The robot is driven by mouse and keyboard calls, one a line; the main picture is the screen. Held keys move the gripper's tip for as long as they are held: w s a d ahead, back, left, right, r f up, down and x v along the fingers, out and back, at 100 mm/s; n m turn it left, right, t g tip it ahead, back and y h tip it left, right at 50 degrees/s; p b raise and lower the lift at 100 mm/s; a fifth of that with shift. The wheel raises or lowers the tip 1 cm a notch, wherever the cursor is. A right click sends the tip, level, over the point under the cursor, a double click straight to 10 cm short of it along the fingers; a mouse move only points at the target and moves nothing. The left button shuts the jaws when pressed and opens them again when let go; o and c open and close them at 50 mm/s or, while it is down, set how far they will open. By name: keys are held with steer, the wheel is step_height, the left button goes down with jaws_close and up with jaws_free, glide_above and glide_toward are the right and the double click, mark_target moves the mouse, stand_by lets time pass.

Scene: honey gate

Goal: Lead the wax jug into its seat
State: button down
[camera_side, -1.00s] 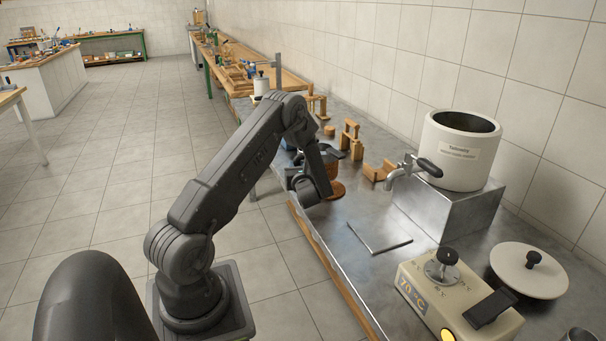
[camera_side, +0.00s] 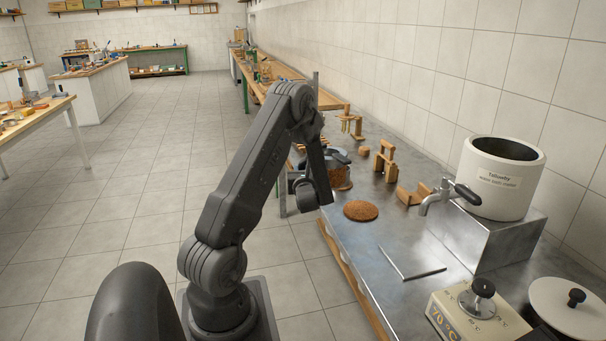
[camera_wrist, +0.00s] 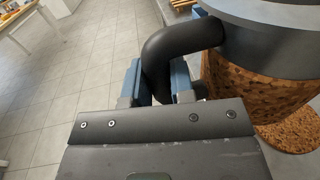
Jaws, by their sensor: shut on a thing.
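The wax jug is a grey metal jug with a brown cork sleeve and a black handle. In the side view the jug (camera_side: 341,177) is partly hidden behind my wrist. In the wrist view the jug (camera_wrist: 255,85) fills the upper right. My gripper (camera_wrist: 157,80) is shut on its black handle, with a blue finger on each side. A round cork mat (camera_side: 361,210) lies bare on the metal bench, in front of the jug and to its right. The mat also shows in the wrist view (camera_wrist: 296,132), below the jug. The jug appears raised off the bench.
A thin angled metal rod (camera_side: 408,268) lies on the bench. A white water-bath melter (camera_side: 500,182) with a tap (camera_side: 437,197) stands on a metal block at right. Wooden blocks (camera_side: 385,160) stand farther back. A control box (camera_side: 478,315) and a lid (camera_side: 572,308) are in front.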

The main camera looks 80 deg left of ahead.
steer(key=w+d+f+m+t+h, duration=0.1)
steer(key=d+f+m+t+h, duration=0.1)
steer(key=d, duration=0.9)
steer(key=w+d+f+m+t+h, duration=0.1)
steer(key=d+f+m+t, duration=0.3)
steer(key=d, duration=0.8)
step_height(320, 180, down, 4)
steer(key=t+h, duration=0.1)
steer(key=t, duration=0.1)
steer(key=shift+w+d+r+t, duration=0.15)
steer(key=shift+d+r+t, duration=0.1)
steer(key=shift+t, duration=0.05)
steer(key=shift+w, duration=7.55)
steer(key=shift+f, duration=0.7)
